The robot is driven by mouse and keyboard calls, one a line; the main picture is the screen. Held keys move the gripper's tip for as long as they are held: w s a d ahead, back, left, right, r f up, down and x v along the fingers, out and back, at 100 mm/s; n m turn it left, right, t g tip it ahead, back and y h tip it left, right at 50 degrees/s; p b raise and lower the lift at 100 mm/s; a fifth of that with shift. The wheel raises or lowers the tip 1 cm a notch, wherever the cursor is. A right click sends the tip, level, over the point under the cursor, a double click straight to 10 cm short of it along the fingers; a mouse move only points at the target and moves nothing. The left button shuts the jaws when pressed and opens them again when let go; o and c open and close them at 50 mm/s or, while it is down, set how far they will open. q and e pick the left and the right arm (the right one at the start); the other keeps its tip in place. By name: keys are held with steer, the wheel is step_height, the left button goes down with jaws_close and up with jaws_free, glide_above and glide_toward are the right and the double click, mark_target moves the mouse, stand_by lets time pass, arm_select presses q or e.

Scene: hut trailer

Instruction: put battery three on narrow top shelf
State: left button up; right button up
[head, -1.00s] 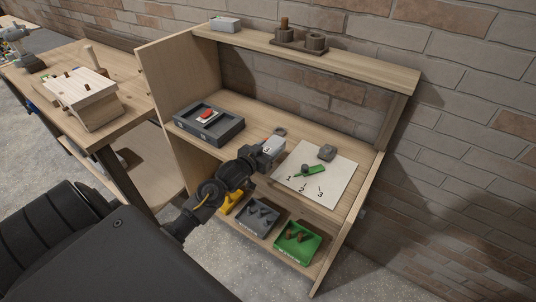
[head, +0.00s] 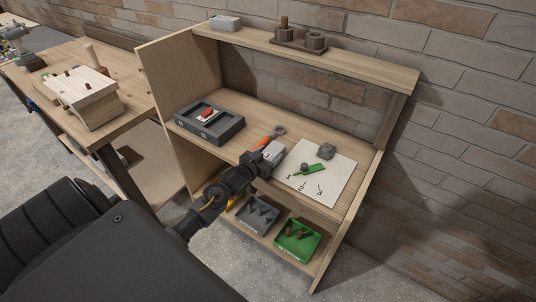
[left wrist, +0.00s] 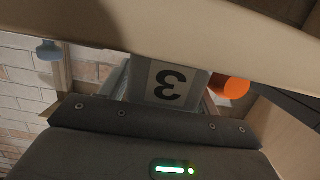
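Battery three (head: 274,151) is a light grey block with a "3" on its face. It is in my left gripper (head: 262,160), over the front part of the middle shelf (head: 250,118). In the left wrist view battery three (left wrist: 170,84) sits between the fingers with its "3" upside down. I cannot tell whether it touches the shelf. The narrow top shelf (head: 365,72) runs above and behind, with bare wood along its right part. A grey block (head: 225,22) stands at its left end. My right gripper is not in view.
A dark holder with round pieces (head: 300,40) stands mid top shelf. A grey tray (head: 222,130) with a red item, an orange-handled tool (head: 263,142) and a numbered white sheet (head: 328,178) lie around the gripper. Grey (head: 255,214) and green (head: 297,240) bins sit below.

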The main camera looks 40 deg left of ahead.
arm_select(q)
steer(key=shift+r, duration=0.15)
steer(key=s+r+b, duration=0.1)
steer(key=s+r, duration=0.1)
steer(key=s, duration=0.9)
steer(key=shift+s+r+b, duration=0.2)
steer(key=shift+s+b, duration=0.1)
steer(key=shift+s, duration=0.1)
steer(key=shift+d, duration=0.1)
